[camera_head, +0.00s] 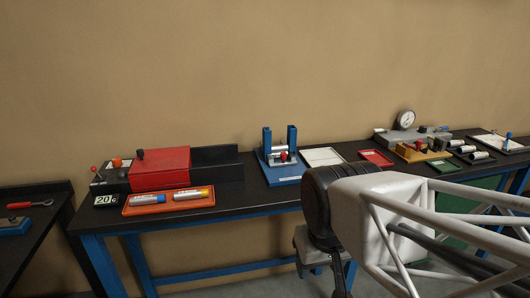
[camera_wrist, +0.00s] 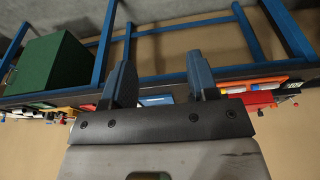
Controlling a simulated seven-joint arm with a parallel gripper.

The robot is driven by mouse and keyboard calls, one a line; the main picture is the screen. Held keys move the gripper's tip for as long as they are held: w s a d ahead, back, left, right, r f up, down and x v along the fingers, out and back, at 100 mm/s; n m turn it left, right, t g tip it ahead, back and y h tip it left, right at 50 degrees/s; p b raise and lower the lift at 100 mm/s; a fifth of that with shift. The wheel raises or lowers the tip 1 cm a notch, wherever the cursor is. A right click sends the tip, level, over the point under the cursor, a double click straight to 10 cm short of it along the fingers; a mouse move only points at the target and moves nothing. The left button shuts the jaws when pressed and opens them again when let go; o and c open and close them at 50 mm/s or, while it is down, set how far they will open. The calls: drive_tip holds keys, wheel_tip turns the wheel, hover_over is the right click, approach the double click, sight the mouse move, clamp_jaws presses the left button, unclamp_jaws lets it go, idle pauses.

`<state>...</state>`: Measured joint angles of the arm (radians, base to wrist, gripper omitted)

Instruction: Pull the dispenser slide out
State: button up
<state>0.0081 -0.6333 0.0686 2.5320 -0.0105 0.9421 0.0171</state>
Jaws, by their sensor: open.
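No part is clearly marked as the dispenser slide. A blue stand (camera_head: 283,166) with two upright posts holds silvery cylinders and a red knob (camera_head: 284,156) low at its front; this may be the dispenser. At the left, a red cover (camera_head: 160,169) with a dark knob sits over a long black housing (camera_head: 216,163); this may also be it. My gripper (camera_wrist: 160,70) is open and empty, its two fingers wide apart in the wrist view. It is well away from the bench items.
An orange tray (camera_head: 168,207) holds two tubes at the bench's front left. A white tray (camera_head: 323,157), a red tray (camera_head: 376,158) and a gauge fixture (camera_head: 406,120) stand further right. The wrist view shows blue bench legs (camera_wrist: 105,45) and a green cabinet (camera_wrist: 45,62).

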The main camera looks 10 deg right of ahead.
drive_tip(key=shift+w, duration=0.1)
drive_tip(key=w+d+r, duration=0.1)
drive_tip(key=w+r, duration=0.2)
drive_tip(key=w, duration=0.5)
drive_tip(key=w+d+r, duration=0.1)
drive_tip(key=w+r, duration=0.2)
drive_tip(key=w, duration=0.4)
drive_tip(key=n+g, duration=0.3)
drive_tip(key=n, duration=0.1)
hover_over(283, 153)
drive_tip(key=f, duration=0.9)
drive_tip(key=shift+s+f, duration=0.15)
drive_tip(key=shift+s, duration=0.05)
drive_tip(key=shift+w+f, duration=0.15)
drive_tip(key=shift+w, duration=0.05)
drive_tip(key=shift+f, duration=0.15)
drive_tip(key=shift+f, duration=3.75)
